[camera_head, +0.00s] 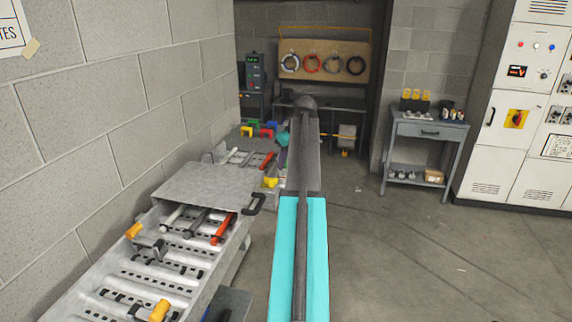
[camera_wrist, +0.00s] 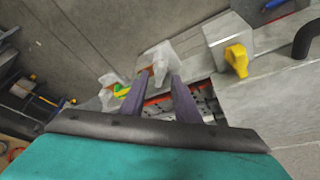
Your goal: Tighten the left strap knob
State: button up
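In the head view, two orange knobs stand on the near metal rack: one (camera_head: 133,230) at its left side and one (camera_head: 159,311) at the front. A yellow knob (camera_head: 270,182) shows farther back beside my arm. In the wrist view, a yellow knob (camera_wrist: 237,58) sits on a grey block, right of my gripper. I cannot tell which knob is the left strap knob. My gripper (camera_wrist: 163,76) has its two purple fingers apart, with a pale translucent piece (camera_wrist: 158,58) beyond their tips. No knob is between the fingers.
The rack (camera_head: 120,283) has a flat lid (camera_head: 203,187) with a black handle (camera_head: 255,203), which also shows in the wrist view (camera_wrist: 303,36). A block wall borders the left. A grey side table (camera_head: 425,131) and cabinets stand right. The floor at right is clear.

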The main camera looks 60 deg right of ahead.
aim_at(283, 171)
jog(key=shift+p+x, duration=0.4)
jog(key=shift+x, duration=1)
grip_shut()
